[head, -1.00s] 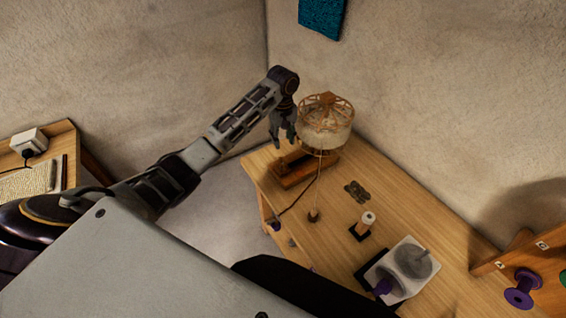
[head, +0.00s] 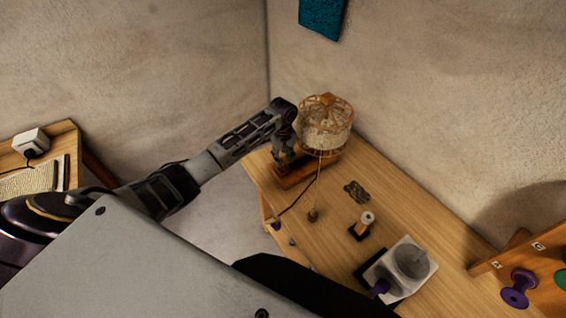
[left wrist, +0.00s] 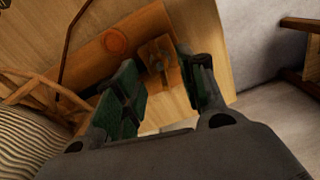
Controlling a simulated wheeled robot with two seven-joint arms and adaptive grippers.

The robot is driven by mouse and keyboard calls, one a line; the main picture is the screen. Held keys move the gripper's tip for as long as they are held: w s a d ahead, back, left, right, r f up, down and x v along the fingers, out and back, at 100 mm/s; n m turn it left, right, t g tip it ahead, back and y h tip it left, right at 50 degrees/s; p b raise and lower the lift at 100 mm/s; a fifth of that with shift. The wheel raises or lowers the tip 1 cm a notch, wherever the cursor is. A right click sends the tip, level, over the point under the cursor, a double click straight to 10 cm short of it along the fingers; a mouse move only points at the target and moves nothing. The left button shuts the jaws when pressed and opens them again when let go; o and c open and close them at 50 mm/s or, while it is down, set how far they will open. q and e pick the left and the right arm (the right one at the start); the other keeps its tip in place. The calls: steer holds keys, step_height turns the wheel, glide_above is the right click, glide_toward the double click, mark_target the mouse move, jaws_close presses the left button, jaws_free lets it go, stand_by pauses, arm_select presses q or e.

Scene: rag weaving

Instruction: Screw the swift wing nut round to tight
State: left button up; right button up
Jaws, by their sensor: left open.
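The swift (head: 326,122), a round wooden cage with pale yarn around it, stands on a wooden base (head: 293,178) at the far left end of the table. My left gripper (head: 283,163) points down over the left part of this base, beside the cage. In the left wrist view my left gripper (left wrist: 162,66) is open, its green-padded fingers apart. A small wooden block-like piece (left wrist: 158,52) shows between and beyond the fingertips; it may be the wing nut. I cannot tell whether the fingers touch it. My right gripper is not in view.
The table (head: 345,230) also holds a dark flat item (head: 356,191), a small spool (head: 367,219) and a grey-white device (head: 409,262). A thin strand runs from the swift down to a small guide (head: 313,215). Walls stand close behind.

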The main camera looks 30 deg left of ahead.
mark_target(283, 165)
arm_select(q)
steer(key=shift+f, duration=1.85)
steer(key=shift+c, duration=0.5)
jaws_close()
